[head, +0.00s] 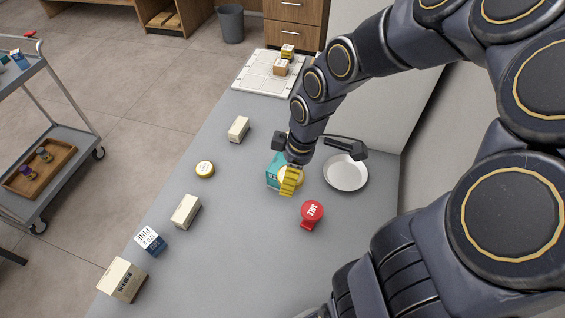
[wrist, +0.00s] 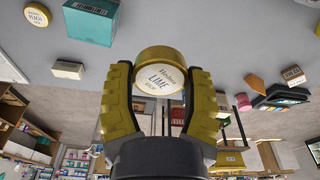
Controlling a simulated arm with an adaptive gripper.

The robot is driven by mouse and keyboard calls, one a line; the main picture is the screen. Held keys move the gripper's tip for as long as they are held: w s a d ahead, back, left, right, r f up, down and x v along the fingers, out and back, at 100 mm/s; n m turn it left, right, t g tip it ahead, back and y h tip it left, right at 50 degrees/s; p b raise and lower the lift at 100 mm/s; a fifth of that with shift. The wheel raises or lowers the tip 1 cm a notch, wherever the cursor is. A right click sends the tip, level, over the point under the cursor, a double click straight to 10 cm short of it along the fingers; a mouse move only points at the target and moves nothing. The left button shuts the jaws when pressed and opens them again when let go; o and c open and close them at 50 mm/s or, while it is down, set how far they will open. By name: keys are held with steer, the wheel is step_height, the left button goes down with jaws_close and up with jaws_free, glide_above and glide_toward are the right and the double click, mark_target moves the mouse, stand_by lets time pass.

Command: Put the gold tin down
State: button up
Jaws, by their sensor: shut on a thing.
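The gold tin (wrist: 160,57) is round, with a gold rim and a cream label reading LIME, in the wrist view. My gripper (wrist: 160,82) is shut on it, with a yellow ribbed finger on each side. In the head view my gripper (head: 291,181) is over the counter (head: 245,215), just beside the teal box (head: 272,172), and its fingers mostly hide the tin. I cannot tell whether the tin touches the counter.
A second round gold tin (head: 205,169) sits on the counter at left, near cream boxes (head: 186,211). A red SALE sign (head: 312,213) stands at front right, a white plate (head: 345,173) at right. A white rack (head: 262,73) lies at the back. Bare counter lies left of my gripper.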

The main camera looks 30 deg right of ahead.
steer(key=shift+s+d+r+m, duration=0.25)
steer(key=shift+d+m, duration=0.05)
steer(key=shift+w+d, duration=0.15)
steer(key=shift+w, duration=0.05)
steer(key=w+d+f, duration=0.3)
steer(key=w+f, duration=0.1)
steer(key=w, duration=0.4)
glide_above(282, 163)
steer(key=s, duration=0.1)
step_height(282, 163, down, 5)
steer(key=shift+r, duration=0.1)
steer(key=shift+w+d+f, duration=0.2)
steer(key=shift+w+f, duration=0.2)
steer(key=shift+f, duration=1.6)
steer(key=shift+f, duration=0.1)
steer(key=o, duration=1)
